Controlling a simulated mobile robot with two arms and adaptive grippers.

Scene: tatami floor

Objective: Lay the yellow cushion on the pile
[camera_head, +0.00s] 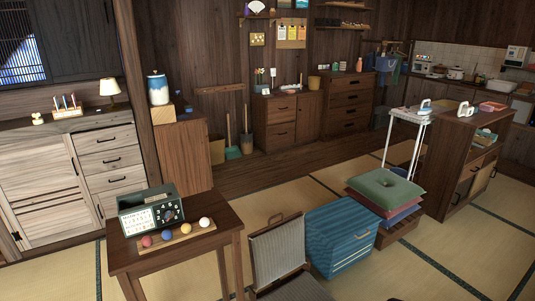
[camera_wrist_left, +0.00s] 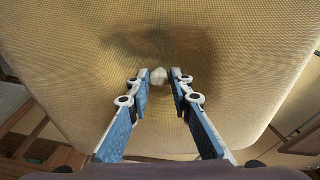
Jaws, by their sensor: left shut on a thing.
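In the left wrist view, the yellow cushion (camera_wrist_left: 75,55) fills most of the picture, a broad pale-yellow surface with rounded corners. My left gripper (camera_wrist_left: 159,77) is shut on it, its fingertips closed around a small pale tuft near the cushion's middle. The cushion's far side is hidden. In the head view, the pile (camera_head: 385,205) stands on the tatami: a green cushion (camera_head: 386,187) on top, with reddish and bluish-purple ones below, on a low wooden base (camera_head: 398,234). Neither gripper nor the yellow cushion shows in the head view.
A blue striped chest (camera_head: 340,238) stands just left of the pile, and a chair (camera_head: 276,250) is nearer. A wooden table (camera_head: 208,243) holds a green box and several balls. A white stand (camera_head: 408,125) and a wooden cabinet (camera_head: 455,160) stand behind and right. Tatami is free at right.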

